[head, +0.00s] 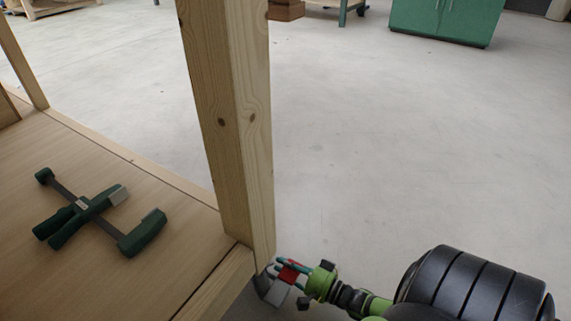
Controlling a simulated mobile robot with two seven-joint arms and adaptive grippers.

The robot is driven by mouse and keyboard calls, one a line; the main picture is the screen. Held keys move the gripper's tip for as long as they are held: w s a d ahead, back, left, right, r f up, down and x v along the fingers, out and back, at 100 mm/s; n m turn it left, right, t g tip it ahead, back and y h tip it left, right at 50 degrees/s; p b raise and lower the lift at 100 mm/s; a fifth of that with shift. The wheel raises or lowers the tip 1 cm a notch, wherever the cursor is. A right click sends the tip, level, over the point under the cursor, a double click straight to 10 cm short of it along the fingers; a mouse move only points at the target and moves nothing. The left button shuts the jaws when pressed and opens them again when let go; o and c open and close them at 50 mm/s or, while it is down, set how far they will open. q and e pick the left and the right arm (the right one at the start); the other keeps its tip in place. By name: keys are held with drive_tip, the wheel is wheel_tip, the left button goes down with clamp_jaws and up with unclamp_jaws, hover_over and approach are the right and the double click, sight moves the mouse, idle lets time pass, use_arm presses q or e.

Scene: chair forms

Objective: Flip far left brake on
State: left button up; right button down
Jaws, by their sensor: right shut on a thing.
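A caster (272,288), grey and dark, sits at the foot of the wooden post, low in the middle of the head view. A small red brake lever (289,274) shows at it. My right gripper (293,268), green and black, reaches in from the right and is shut on the red lever. The fingers cover part of the lever, so its exact angle cannot be told. The lower part of the caster is hard to make out. My left gripper is not in view.
The wooden post (230,120) rises beside my right gripper. A green bar clamp (95,213) lies on the wooden shelf (130,180) at left. Grey floor (400,150) is clear to the right. A green cabinet (445,18) stands far back.

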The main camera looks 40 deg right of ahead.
drive_tip(key=m, duration=0.1)
drive_tip(key=f+m, duration=0.1)
drive_tip(key=m, duration=0.1)
drive_tip(key=shift+f, duration=0.1)
drive_tip(key=shift+f+m+b, duration=0.15)
drive_tip(key=shift+m+b, duration=0.2)
drive_tip(key=shift+m, duration=0.25)
drive_tip(key=c, duration=1.1)
unclamp_jaws()
drive_tip(key=shift+w+a, duration=0.1)
drive_tip(key=shift+c, duration=0.2)
drive_tip(key=shift+f, duration=0.1)
drive_tip(key=v, duration=1.2)
